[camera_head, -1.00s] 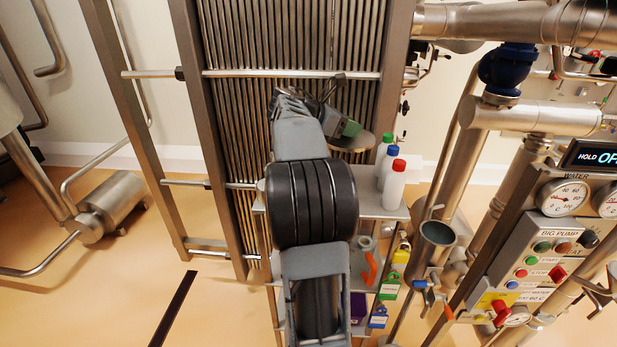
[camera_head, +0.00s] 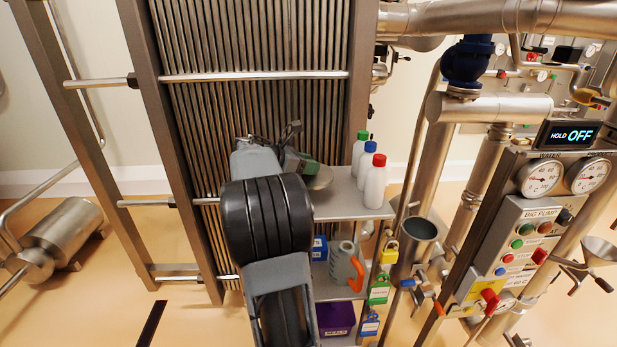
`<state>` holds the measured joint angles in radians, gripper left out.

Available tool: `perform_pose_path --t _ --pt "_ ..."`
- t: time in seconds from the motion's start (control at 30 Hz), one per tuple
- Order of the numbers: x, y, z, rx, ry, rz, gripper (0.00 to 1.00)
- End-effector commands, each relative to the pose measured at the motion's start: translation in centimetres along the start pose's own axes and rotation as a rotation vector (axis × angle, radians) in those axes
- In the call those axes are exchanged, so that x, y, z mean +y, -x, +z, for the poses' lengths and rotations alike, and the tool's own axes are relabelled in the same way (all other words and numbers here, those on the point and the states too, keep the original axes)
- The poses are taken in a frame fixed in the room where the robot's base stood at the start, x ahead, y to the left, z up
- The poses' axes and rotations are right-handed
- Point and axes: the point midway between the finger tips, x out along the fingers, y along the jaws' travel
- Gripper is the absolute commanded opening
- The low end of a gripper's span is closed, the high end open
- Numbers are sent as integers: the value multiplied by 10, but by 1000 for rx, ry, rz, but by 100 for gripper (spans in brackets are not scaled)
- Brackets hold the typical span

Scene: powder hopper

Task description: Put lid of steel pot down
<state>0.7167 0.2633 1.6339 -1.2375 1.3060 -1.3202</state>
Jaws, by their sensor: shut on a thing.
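The lid is partly covered by the gripper's green-marked body. I cannot tell whether the lid touches the shelf (camera_head: 345,203). No pot can be made out with certainty.
Bottles with green, blue and red caps (camera_head: 375,180) stand right of the lid. An open steel pipe (camera_head: 418,236) stands right. Ribbed metal plates (camera_head: 255,90) rise behind.

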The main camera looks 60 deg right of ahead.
Motion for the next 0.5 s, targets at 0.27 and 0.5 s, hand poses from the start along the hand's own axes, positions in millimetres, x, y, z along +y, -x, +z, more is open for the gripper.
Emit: perform_pose_path --t 0.27,0.5 --pt "0 -12 -29 -1 3 1 0" --pt "0 -14 -34 -1 -1 1 0"
